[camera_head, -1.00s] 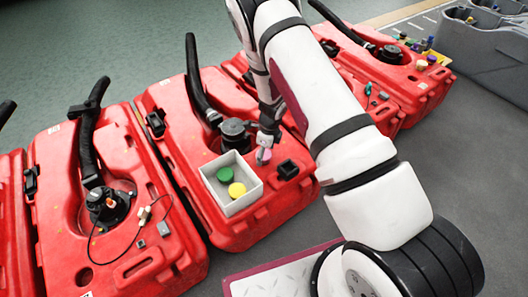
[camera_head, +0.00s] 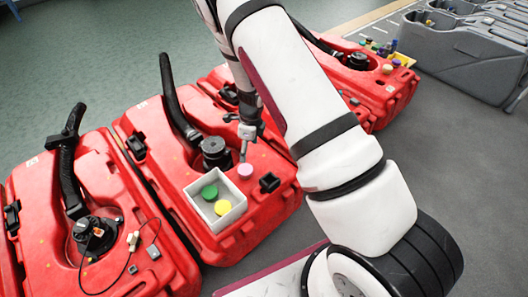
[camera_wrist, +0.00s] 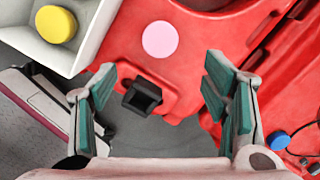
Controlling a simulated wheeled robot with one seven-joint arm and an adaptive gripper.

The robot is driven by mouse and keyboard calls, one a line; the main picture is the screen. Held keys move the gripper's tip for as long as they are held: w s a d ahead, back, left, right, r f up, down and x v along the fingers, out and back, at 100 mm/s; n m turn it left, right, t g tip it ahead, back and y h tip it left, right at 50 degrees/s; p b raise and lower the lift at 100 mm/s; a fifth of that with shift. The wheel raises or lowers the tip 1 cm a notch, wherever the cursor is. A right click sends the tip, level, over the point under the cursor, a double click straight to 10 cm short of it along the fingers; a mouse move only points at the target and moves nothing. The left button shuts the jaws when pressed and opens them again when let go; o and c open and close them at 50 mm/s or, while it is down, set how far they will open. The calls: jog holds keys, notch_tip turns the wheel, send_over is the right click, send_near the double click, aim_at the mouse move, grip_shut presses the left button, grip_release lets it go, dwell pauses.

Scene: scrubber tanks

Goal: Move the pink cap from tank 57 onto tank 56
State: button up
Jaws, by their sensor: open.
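The pink cap (camera_head: 245,171) rests on top of the middle red tank (camera_head: 165,180), right of the white box and near a black square socket. It also shows in the wrist view (camera_wrist: 160,39), flat and apart from my fingers. My gripper (camera_head: 246,140) is above the cap, pointing down. In the wrist view my gripper (camera_wrist: 159,75) has its two green-padded fingers spread wide with nothing between them. No tank number is readable, so I cannot tell which tank is 56 or 57.
A white open box (camera_head: 240,208) on the middle tank holds a green cap (camera_head: 209,191) and a yellow cap (camera_head: 223,208). A black hose (camera_head: 172,95) rises behind it. Another red tank (camera_head: 120,195) with a loose cable stands left. Grey bins (camera_head: 470,50) stand far right.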

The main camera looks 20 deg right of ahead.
jog(key=s+a+r+n+y, duration=0.15)
jog(key=s+r+n, duration=0.25)
jog(key=r, duration=0.6)
jog(key=s+a+r+n+y, duration=0.1)
jog(key=s+a+r+n, duration=0.3)
jog(key=r, duration=0.6)
jog(key=s+a+r+n+y, duration=0.15)
jog(key=s+r+n, duration=0.35)
jog(key=r, duration=0.5)
jog(key=s+d+r+n+h, duration=0.1)
jog(key=s+n, duration=0.3)
jog(key=s, duration=0.5)
jog(key=s+d+r+n+h, duration=0.2)
jog(key=s+d+r+n, duration=0.1)
jog(key=s, duration=0.6)
jog(key=s+d+r+n+h, duration=0.2)
jog(key=s+r+n, duration=0.2)
jog(key=s, duration=0.5)
jog(key=shift+s+n, duration=0.2)
jog(key=shift+n, duration=0.7)
jog(key=shift+r, duration=0.1)
